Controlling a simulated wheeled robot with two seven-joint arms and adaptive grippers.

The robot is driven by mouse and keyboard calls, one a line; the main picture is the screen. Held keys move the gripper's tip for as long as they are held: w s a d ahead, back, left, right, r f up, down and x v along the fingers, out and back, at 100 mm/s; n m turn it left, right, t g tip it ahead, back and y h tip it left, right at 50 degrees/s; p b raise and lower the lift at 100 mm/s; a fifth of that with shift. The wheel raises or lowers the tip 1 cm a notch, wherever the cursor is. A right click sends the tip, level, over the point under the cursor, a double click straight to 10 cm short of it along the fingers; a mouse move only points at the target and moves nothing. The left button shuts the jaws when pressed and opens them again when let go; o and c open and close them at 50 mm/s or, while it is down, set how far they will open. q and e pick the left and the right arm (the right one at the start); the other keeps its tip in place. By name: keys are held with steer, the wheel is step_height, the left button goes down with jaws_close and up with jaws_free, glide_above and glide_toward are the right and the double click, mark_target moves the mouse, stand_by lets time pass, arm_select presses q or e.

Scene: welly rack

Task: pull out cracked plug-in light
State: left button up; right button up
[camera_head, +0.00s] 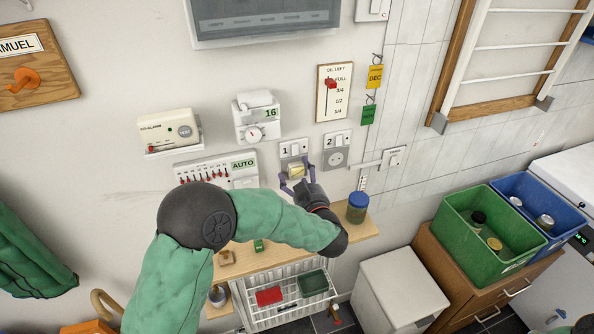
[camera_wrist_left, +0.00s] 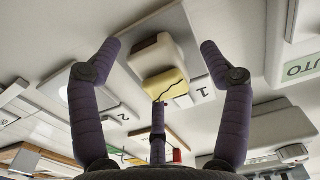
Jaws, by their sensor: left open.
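The plug-in light (camera_head: 296,170) sits in the wall socket marked 1 (camera_head: 291,149). In the left wrist view the light (camera_wrist_left: 166,84) has a cream body and a yellowish front with a dark jagged crack. My left gripper (camera_head: 297,176) is at the socket, its fingers spread open around the light. In the left wrist view, two fingers of the gripper (camera_wrist_left: 160,52) stand to either side of the light, with gaps, and a third finger is below it. I cannot tell whether that third finger touches it. My right gripper is not in view.
Socket 2 (camera_head: 337,152) is just to the right, with a wall switch (camera_head: 393,158) beyond. A labelled panel (camera_head: 216,166) is to the left. Below, a wooden shelf (camera_head: 365,231) bears a blue-lidded jar (camera_head: 357,207). Green (camera_head: 468,247) and blue (camera_head: 566,214) crates stand right.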

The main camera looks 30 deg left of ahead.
arm_select(q)
steer(key=c, duration=1.4)
steer(key=o, duration=1.4)
steer(key=v, duration=1.2)
steer(key=shift+s+f, duration=0.1)
